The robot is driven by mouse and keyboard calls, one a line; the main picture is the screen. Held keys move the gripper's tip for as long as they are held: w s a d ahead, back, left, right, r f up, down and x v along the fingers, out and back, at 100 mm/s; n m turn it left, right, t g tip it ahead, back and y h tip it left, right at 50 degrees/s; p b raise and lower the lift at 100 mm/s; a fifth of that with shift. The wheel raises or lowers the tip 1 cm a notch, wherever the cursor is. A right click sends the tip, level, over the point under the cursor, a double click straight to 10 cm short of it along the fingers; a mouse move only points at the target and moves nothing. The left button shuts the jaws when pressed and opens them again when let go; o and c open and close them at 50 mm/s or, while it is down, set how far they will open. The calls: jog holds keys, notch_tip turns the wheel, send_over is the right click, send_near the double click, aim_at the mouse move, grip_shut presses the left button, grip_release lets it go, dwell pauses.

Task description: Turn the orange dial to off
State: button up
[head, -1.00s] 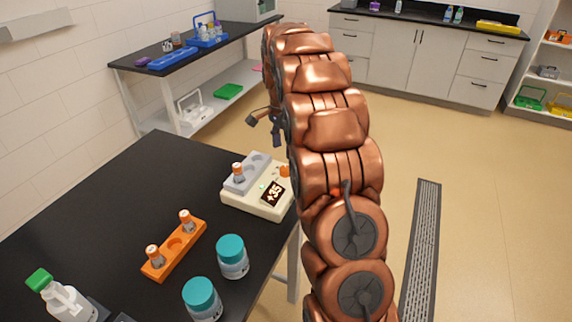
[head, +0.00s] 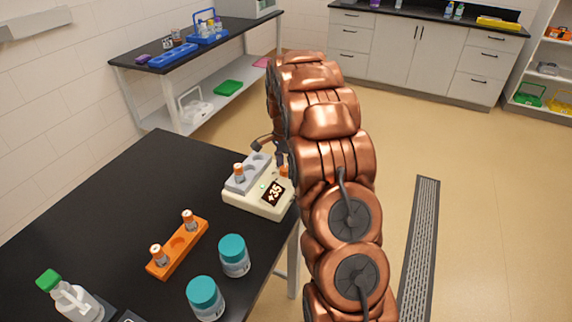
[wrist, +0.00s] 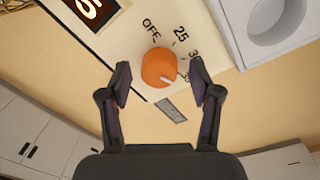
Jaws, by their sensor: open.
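The orange dial (wrist: 159,68) sits on the face of a cream heater block (head: 258,205) in the wrist view. Printed marks OFF, 25 and further numbers curve around it, and its pale pointer line faces the lower right, away from OFF. In the head view only a bit of the dial (head: 284,171) shows beside my arm. The block's display (head: 274,193) reads +35. My gripper (wrist: 159,84) is open, with one finger on each side of the dial and gaps visible. In the head view my gripper (head: 270,145) is partly hidden behind my arm.
A grey holder (head: 247,175) with a vial stands on the block. An orange rack (head: 178,248) with two vials and two teal-lidded jars (head: 233,255) are nearby on the black table (head: 110,210).

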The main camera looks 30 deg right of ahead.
jog(key=c, duration=1.1)
jog(key=shift+c, duration=0.2)
